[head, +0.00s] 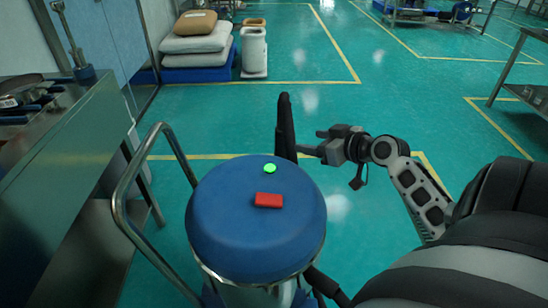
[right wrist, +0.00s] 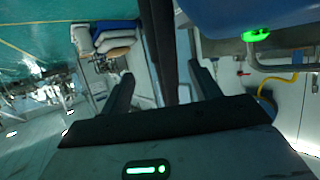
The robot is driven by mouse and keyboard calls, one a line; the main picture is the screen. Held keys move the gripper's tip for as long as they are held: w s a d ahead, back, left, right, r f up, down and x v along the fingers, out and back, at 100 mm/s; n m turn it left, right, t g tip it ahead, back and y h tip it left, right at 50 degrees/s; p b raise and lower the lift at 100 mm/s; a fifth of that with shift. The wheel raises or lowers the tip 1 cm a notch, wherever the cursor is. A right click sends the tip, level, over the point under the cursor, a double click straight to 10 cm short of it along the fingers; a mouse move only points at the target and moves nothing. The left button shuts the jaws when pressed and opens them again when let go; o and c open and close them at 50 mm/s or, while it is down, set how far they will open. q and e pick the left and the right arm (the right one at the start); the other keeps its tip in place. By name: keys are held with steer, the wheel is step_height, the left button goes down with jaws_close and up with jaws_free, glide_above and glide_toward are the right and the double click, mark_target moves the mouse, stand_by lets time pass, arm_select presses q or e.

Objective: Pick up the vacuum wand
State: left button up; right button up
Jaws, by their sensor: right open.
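The black vacuum wand (head: 286,122) stands upright at the far right side of the blue vacuum (head: 230,225), its lower part hidden behind the lid. The lid carries a red block (head: 268,200) and a green button (head: 269,169). My right gripper (head: 306,142) is open just right of the wand, fingers pointing left toward it. In the right wrist view the wand (right wrist: 158,40) runs between the two spread fingers of the gripper (right wrist: 162,72), with gaps seen on both sides. How deep it sits between them is unclear. My left gripper is not in view.
A metal push handle (head: 120,205) curves along the vacuum's left side. A steel bench (head: 62,170) with tools stands at the left. Stacked sacks (head: 196,42) and a white bin (head: 254,50) are at the back. Green floor beyond the vacuum is clear.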

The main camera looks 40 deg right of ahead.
mark_target(288, 138)
steer(key=x, duration=1.2)
steer(key=shift+w+d+f, duration=0.25)
steer(key=shift+f, duration=0.1)
steer(key=shift+r, duration=0.1)
steer(key=c, duration=1.1)
